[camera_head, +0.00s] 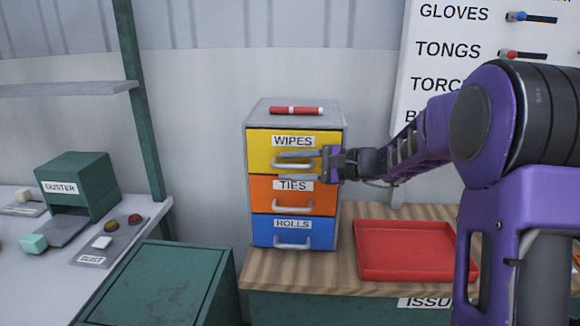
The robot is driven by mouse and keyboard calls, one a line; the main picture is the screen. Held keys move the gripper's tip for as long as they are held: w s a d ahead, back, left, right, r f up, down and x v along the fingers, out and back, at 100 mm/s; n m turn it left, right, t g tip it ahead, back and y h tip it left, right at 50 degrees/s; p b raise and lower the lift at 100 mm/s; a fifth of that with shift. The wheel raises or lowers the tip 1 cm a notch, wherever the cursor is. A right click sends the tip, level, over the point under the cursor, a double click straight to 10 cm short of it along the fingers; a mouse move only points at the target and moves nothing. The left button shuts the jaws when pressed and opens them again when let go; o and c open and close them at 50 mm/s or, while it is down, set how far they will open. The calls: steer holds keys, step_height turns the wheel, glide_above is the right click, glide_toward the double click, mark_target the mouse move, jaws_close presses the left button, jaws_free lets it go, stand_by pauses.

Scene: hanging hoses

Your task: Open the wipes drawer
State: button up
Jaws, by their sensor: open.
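The wipes drawer (262,151) is the yellow top drawer of a small grey cabinet (338,117) and carries a white "WIPES" label. It looks shut, level with the drawers under it. Its pale bar handle (284,165) is partly hidden by my gripper. My gripper (284,166) reaches in from the right. Its fingers are open, one above and one below the handle's height. I cannot tell whether they touch the handle.
An orange "TIES" drawer (265,196) and a blue "ROLLS" drawer (268,233) sit below, both shut. A red marker (296,110) lies on the cabinet. A red tray (416,251) is on the wooden bench to the right. A green box (160,285) stands at the front left.

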steer(key=shift+w+a, duration=0.1)
steer(key=shift+a, duration=0.1)
steer(key=shift+c, duration=0.2)
jaws_close()
stand_by(1.2)
